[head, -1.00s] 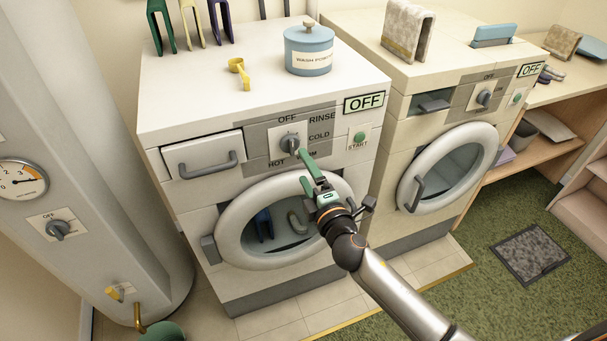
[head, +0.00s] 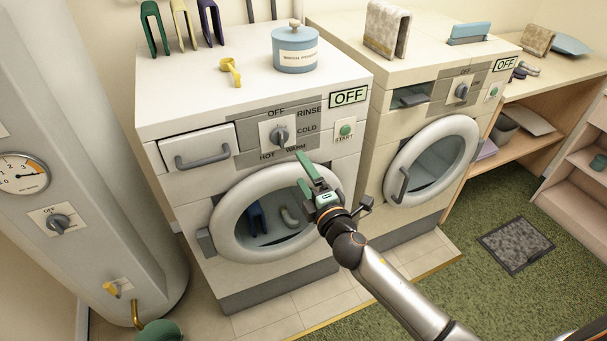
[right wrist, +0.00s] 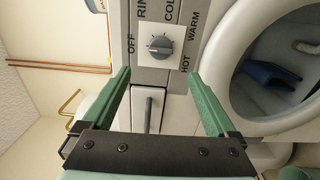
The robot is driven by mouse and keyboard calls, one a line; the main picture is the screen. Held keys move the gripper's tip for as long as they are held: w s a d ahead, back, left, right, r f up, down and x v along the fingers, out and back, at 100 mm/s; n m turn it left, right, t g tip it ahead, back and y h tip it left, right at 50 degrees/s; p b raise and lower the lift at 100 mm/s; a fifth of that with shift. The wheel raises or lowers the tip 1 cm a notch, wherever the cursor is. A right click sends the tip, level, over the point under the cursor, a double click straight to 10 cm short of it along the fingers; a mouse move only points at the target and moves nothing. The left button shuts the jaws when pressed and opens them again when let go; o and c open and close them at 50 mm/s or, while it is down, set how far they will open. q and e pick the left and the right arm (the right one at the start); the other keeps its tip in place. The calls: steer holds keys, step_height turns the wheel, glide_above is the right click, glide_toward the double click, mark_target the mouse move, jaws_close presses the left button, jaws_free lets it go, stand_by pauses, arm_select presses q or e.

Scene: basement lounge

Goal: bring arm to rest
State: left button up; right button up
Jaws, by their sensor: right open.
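My right gripper (head: 304,171) is open, with two green fingers and nothing between them. It is in front of the left washer (head: 250,92), just below and right of its dial (head: 279,135), above the round door (head: 225,215). In the right wrist view the fingers (right wrist: 158,78) are spread apart, with the dial (right wrist: 160,46) beyond their tips and the drawer handle (right wrist: 148,112) between them. The fingers look clear of the dial. The left washer's display (head: 349,96) reads OFF. My left gripper is not in view.
A second washer (head: 400,140) stands to the right, its display also reading OFF. A blue wash powder tin (head: 295,52) and yellow scoop (head: 231,72) sit on the left washer. A grey boiler (head: 100,160) stands at the left. Green carpet with a mat (head: 516,244) lies right.

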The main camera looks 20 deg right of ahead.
steer(key=s+a+f+m+g, duration=0.1)
steer(key=s+f+m+g, duration=0.3)
steer(key=s+f+m, duration=0.4)
steer(key=s+a+f+m+g+y, duration=0.1)
steer(key=s+f+m+g, duration=0.3)
steer(key=s+f+m, duration=0.4)
steer(key=s+a+f, duration=0.1)
steer(key=s+f, duration=0.6)
steer(key=s, duration=0.5)
steer(key=shift+m+g, duration=0.3)
steer(key=shift+m, duration=0.1)
